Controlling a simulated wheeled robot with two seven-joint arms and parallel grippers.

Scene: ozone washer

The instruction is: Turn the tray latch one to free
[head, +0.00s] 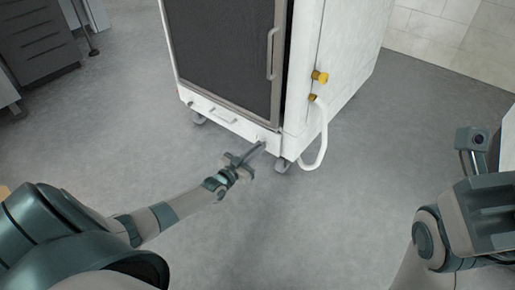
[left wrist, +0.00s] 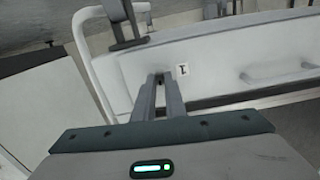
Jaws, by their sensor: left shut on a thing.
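My left gripper (head: 261,145) reaches the right end of the white washer's lower front panel (head: 222,119). In the left wrist view its two fingers (left wrist: 160,82) are close together on tray latch one (left wrist: 159,75), a small dark part just left of a label marked 1 (left wrist: 183,70). The fingers hide most of the latch, so its turn angle cannot be told. My right arm shows at the right edge of the head view, with its fingertips out of view.
The washer has a dark mesh door with a long handle (head: 272,54). The panel has a handle (head: 215,112). Casters stand below; the grey floor in front is clear.

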